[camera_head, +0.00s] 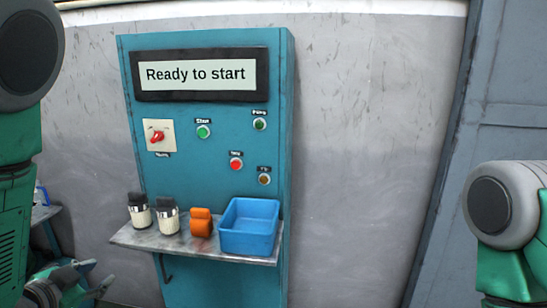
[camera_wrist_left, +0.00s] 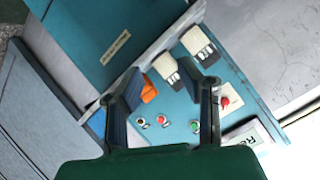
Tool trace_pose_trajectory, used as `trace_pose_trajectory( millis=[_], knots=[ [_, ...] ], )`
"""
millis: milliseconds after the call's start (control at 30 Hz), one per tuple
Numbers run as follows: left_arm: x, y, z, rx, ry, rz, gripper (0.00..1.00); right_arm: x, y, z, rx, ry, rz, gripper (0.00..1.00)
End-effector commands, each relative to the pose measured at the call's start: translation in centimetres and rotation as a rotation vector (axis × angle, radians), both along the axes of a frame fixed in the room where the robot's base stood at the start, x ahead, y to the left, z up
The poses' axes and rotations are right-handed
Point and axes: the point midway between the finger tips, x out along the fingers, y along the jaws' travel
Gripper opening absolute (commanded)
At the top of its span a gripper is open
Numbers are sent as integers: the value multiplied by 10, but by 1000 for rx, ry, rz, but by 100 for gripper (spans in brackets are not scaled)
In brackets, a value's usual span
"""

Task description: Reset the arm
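My left gripper (camera_head: 95,276) is low at the left edge of the head view, left of and below the panel's shelf. Its fingers are spread apart with nothing seen between them. In the left wrist view the two fingers of this gripper (camera_wrist_left: 166,84) also stand apart, with the control panel (camera_wrist_left: 180,128) beyond them. My left arm runs down the left edge of the head view. My right arm shows at the right edge, and its gripper is out of frame. The teal control panel (camera_head: 180,125) has a display reading "Ready to start" (camera_head: 196,74).
A metal shelf (camera_head: 150,239) on the panel bears two white-and-black cylinders (camera_head: 139,213) (camera_head: 168,218), an orange part (camera_head: 201,224) and a blue bin (camera_head: 248,241). A red switch (camera_head: 157,137) and several buttons are above. The wall (camera_head: 365,150) right of the panel is bare.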

Motion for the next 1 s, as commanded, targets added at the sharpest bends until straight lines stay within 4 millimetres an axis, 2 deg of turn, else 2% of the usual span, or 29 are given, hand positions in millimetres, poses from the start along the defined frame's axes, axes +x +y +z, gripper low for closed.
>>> trace_pose_trajectory(
  millis=[33, 133, 200, 267, 300, 433, 500, 633, 767, 1000],
  knots=[
    [-9, -4, -31, -27, 73, 20, 32, 0, 0, -4, 0, 0, 0, 0],
    [-37, -14, -94, -91, 243, 85, 32, 0, 0, -9, 0, 0, 0, 0],
    [-66, -24, -140, -138, 382, 139, 32, 0, 0, -13, 0, 0, 0, 0],
    [-94, -33, -176, -176, 499, 189, 32, 0, 0, -16, 0, 0, 0, 0],
    [-114, -40, -197, -200, 575, 225, 32, 0, 0, -18, 0, 0, 0, 0],
    [-177, -61, -250, -260, 798, 328, 32, 0, 0, -23, 0, 0, 0, 0],
    [-206, -71, -268, -282, 893, 373, 32, 0, 0, -25, 0, 0, 0, 0],
    [-241, -84, -285, -307, 1004, 432, 32, 0, 0, -27, 0, 0, 0, 0],
    [-253, -88, -290, -315, 1043, 452, 32, 0, 0, -28, 0, 0, 0, 0],
    [-253, -88, -289, -315, 1042, 452, 32, 0, 0, -27, 0, 0, 0, 0]
  ],
)
